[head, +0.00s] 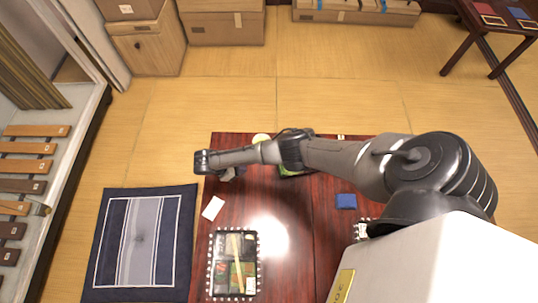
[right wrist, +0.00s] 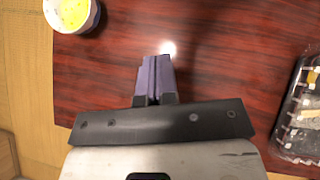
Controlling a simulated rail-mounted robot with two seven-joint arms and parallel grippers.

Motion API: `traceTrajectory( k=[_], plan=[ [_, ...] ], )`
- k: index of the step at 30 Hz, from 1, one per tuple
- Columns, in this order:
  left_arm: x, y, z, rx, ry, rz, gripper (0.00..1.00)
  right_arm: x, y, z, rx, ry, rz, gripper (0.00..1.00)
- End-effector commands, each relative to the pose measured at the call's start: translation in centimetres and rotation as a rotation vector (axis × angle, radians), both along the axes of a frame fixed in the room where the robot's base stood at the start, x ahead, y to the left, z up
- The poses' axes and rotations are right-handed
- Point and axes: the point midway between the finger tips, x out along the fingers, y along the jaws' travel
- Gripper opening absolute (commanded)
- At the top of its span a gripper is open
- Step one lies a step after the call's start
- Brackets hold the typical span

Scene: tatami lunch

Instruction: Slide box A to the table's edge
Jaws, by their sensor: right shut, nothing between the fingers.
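A black lunch box (head: 232,262) with a white-dotted rim and packed food lies on the dark red table (head: 283,262), near its left edge. A second box (head: 290,173) is mostly hidden under my right arm, and a third dotted-rim item (head: 361,226) is partly covered by my arm. I cannot read which is box A. My right gripper (head: 228,175) is over the table's far left part, small and partly hidden by its wrist. In the right wrist view its fingers (right wrist: 154,78) are shut and empty above bare wood; a dotted-rim box (right wrist: 299,110) stands apart at right. My left gripper is not in view.
A bowl (right wrist: 72,12) with yellow contents stands near the table edge. A white card (head: 213,208) and a blue cloth (head: 346,201) lie on the table. A dark blue floor mat (head: 103,240) is left of the table. Open floor lies beyond it.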

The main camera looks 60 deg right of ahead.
Motion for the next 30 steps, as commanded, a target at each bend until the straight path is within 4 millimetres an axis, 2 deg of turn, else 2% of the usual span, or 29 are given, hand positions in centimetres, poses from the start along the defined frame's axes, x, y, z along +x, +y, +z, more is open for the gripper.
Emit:
traceTrajectory(
  k=[3,8,23,30],
  plan=[
    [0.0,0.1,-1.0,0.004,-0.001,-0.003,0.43,0.9,-1.9,-0.1,-0.038,0.021,-0.02,0.0],
    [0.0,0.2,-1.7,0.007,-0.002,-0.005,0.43,0.6,-3.3,-0.8,-0.054,0.033,-0.03,0.0],
    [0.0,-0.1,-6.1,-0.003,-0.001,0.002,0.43,-4.2,-7.6,-7.4,-0.055,0.032,-0.03,0.0],
    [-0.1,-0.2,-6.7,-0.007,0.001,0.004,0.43,-6.1,-9.2,-7.1,-0.052,0.031,-0.028,0.0]
  ],
)
